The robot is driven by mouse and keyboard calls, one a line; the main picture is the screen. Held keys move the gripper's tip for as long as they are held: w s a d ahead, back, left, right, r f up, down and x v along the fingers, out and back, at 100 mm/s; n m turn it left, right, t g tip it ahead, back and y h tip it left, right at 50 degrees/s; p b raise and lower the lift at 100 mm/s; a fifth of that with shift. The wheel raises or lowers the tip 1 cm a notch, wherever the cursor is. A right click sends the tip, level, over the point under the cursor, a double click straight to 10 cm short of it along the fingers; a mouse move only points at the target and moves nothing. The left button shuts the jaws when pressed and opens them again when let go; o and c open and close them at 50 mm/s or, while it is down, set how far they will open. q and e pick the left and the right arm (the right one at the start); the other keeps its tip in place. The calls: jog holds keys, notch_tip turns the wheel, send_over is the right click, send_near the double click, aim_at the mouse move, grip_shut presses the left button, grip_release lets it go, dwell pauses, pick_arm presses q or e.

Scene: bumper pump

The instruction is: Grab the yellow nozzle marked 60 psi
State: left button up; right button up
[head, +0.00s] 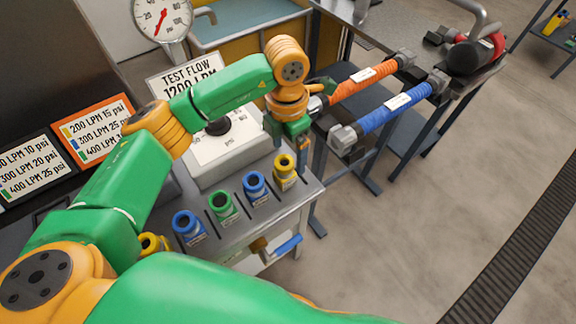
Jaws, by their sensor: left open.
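A row of short nozzles stands in slots along the bench edge (312,187). A yellow nozzle (284,168) is at the right end, then a blue nozzle (255,184), a green nozzle (222,206) and another blue nozzle (187,224). A second yellow nozzle (150,243) at the left end is partly hidden by my arm. Their small labels are too small to read, so I cannot tell which is marked 60 psi. My left gripper (290,143) is open, pointing down just above the right-end yellow nozzle, apart from it as far as I can see. My right gripper is out of view.
A sign reading TEST FLOW (186,74) and a box with a dial (225,150) stand behind the row. Orange (362,83) and blue (393,108) hoses lie at the right. An orange-framed sign (95,128) is at the left. Floor at the right is clear.

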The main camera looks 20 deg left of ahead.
pick_arm(q)
jog(key=shift+w+a+f, duration=0.1)
jog(key=shift+w+f, duration=0.05)
jog(key=shift+f, duration=0.45)
notch_tip(320, 180, down, 6)
jog(key=shift+f+p, duration=0.2)
jog(key=shift+p, duration=0.95)
jog(key=shift+f, duration=0.15)
grip_shut()
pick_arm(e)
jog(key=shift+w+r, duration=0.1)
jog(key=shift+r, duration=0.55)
